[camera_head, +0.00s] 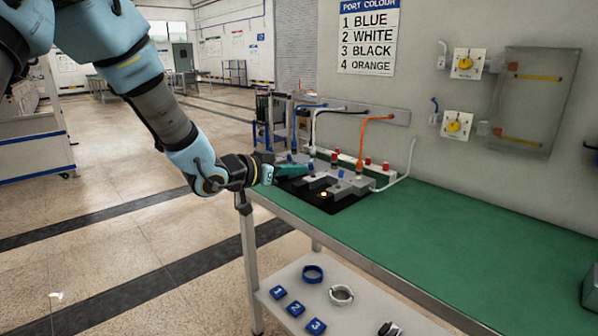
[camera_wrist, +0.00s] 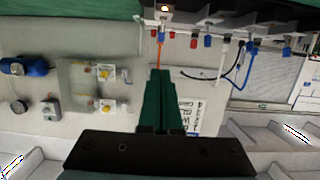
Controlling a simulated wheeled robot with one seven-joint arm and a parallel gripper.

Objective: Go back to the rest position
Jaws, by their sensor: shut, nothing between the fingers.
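My gripper (camera_head: 306,169) reaches in from the left in the head view, at the far left end of the green bench. It is held level beside and over the dark port panel there. Its green fingers are shut with nothing between them. In the wrist view my gripper (camera_wrist: 159,73) shows two green fingers pressed together, pointing at the wall side. The wrist view looks upside down, with the bench edge along the top.
The green bench (camera_head: 450,228) is mostly clear to the right. Near my gripper are grey blocks on the black panel (camera_head: 337,203), an orange cable (camera_head: 364,140) and a white cable (camera_head: 408,165). A lower shelf (camera_head: 370,318) holds rings and blue numbered tiles. Open floor lies left.

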